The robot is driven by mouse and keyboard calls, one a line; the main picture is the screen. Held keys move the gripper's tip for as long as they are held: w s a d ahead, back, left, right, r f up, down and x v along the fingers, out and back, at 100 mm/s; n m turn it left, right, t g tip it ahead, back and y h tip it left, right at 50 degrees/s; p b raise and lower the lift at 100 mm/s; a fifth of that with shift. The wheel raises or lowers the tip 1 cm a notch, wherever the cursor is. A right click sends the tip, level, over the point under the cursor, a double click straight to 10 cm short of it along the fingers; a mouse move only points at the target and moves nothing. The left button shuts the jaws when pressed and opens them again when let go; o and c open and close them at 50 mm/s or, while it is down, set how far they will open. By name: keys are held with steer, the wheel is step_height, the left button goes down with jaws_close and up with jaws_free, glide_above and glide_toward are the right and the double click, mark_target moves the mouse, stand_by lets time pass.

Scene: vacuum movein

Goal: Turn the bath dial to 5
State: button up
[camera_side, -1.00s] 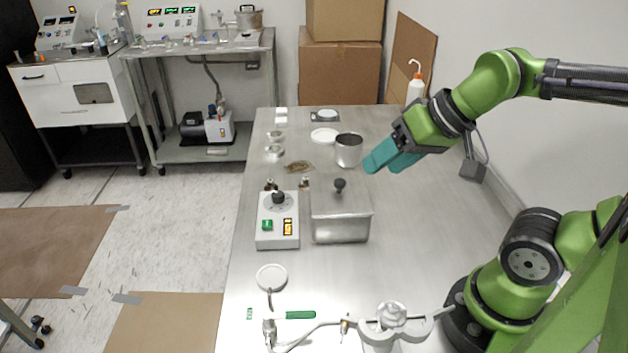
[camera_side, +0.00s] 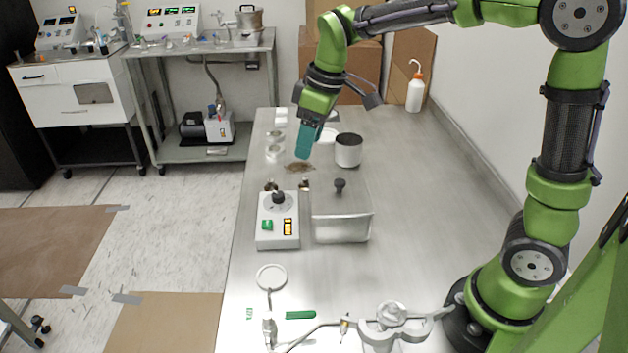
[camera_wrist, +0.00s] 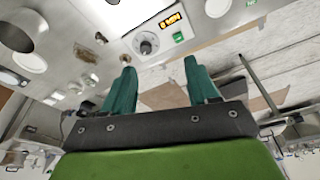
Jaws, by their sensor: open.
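The bath controller (camera_side: 278,240) is a white box on the left part of the steel table. The bath dial (camera_side: 278,198) is a dark knob on a round scale on its top. The dial also shows in the wrist view (camera_wrist: 145,46). The lidded steel bath (camera_side: 341,222) stands just right of the controller. My gripper (camera_side: 303,156), with teal fingers, is above the table behind the controller, apart from the dial. In the wrist view its fingers (camera_wrist: 158,80) are spread and empty.
A steel beaker (camera_side: 348,150) stands behind the bath. A brown patch of material (camera_side: 299,167) lies near my gripper. A wash bottle (camera_side: 415,90) stands at the back right. A clamp stand (camera_side: 390,325) is at the front. The table's right side is clear.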

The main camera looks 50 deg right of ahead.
mark_target(277, 194)
steer(key=w+f+n+g+h, duration=0.1)
steer(key=w+n+g, duration=0.1)
steer(key=w+n, duration=1.2)
steer(key=s+f+n, duration=0.1)
steer(key=f, duration=0.4)
steer(key=s+f+n, duration=0.1)
steer(key=f, duration=0.5)
steer(key=s+f+n, duration=0.1)
steer(key=f, duration=0.5)
steer(key=shift+s+a+f+n, duration=0.1)
steer(key=shift+s+n, duration=0.2)
steer(key=shift+n, duration=0.1)
steer(key=c, duration=1)
steer(key=shift+c, duration=0.2)
